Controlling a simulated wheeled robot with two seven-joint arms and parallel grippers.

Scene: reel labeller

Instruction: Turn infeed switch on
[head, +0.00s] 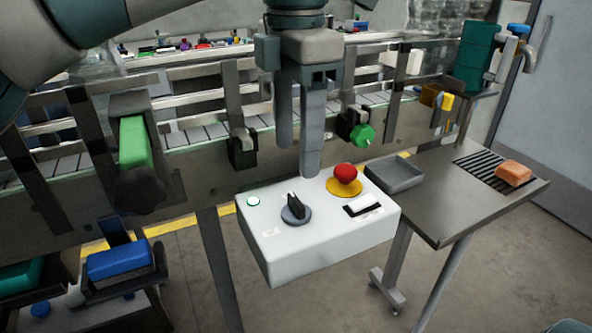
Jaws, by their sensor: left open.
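A white control box (320,246) stands in front of the conveyor. The labels are too small to read, so I cannot tell which control is the infeed switch. My left gripper (298,162) points down, open and empty, above the back of the box, apparently not touching the controls. My right gripper is not in view.
The conveyor (190,138) with rails, brackets and a green knob (363,135) runs behind the box. A grey tray (395,174) sits right of it on a metal table (450,200), which also bears an orange block (513,172). Blue bins (118,262) stand lower left.

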